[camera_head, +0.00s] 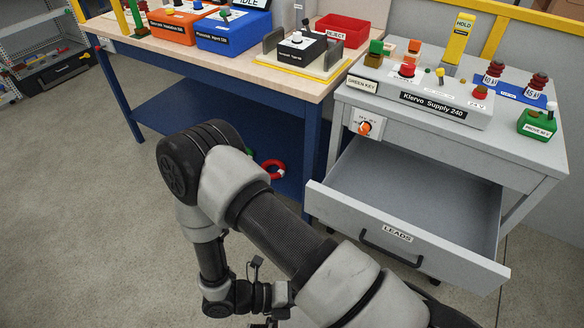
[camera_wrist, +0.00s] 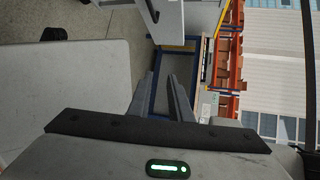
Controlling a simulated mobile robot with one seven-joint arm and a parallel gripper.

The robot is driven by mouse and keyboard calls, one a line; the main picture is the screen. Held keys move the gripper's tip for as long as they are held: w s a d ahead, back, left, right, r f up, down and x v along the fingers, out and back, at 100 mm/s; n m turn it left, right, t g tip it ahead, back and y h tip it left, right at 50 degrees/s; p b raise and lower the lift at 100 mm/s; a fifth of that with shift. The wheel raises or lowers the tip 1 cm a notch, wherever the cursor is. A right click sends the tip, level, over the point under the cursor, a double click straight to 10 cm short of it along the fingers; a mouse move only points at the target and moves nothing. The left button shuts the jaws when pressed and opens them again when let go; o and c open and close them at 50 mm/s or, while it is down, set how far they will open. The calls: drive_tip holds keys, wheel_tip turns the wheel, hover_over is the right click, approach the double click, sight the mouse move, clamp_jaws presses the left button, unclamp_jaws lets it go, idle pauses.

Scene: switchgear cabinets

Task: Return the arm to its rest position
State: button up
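My arm reaches across the lower middle of the head view and bends back down. Its end runs off the bottom edge, so my gripper is mostly cut off there. In the wrist view my gripper (camera_wrist: 161,80) shows two dark fingers, apart, with nothing between them. The fingers touch nothing that I can see. The workbench and cabinet stand beyond my arm in the head view.
The LEADS drawer (camera_head: 400,235) of the grey cabinet (camera_head: 540,165) is pulled open, empty inside, close to my arm. The wooden-topped workbench (camera_head: 150,45) is behind. A red ring (camera_head: 273,168) lies on its lower shelf. The floor (camera_head: 70,200) at left is clear.

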drive_tip(key=w+r+m+g+y+p, duration=0.2)
drive_tip(key=w+r+m+y+p, duration=0.15)
drive_tip(key=r+m, duration=0.75)
drive_tip(key=w+r+m+g+y+p, duration=0.2)
drive_tip(key=w+r+m+y+p, duration=0.3)
drive_tip(key=r, duration=1)
drive_tip(key=s+d+r+m+t+y+p, duration=0.1)
drive_tip(key=r+m+t+y+p, duration=0.1)
drive_tip(key=r+m, duration=0.4)
drive_tip(key=s+d+r+m+t+y+p, duration=0.1)
drive_tip(key=r+m, duration=0.5)
drive_tip(key=r, duration=0.6)
drive_tip(key=s+d+r+m+t+y+p, duration=0.1)
drive_tip(key=d+r+m+t+y+p, duration=0.2)
drive_tip(key=r+m+t, duration=0.2)
wheel_tip(320, 180, up, 4)
drive_tip(key=shift+r+m+t, duration=0.2)
drive_tip(key=shift+m+t, duration=0.1)
drive_tip(key=shift+m, duration=0.8)
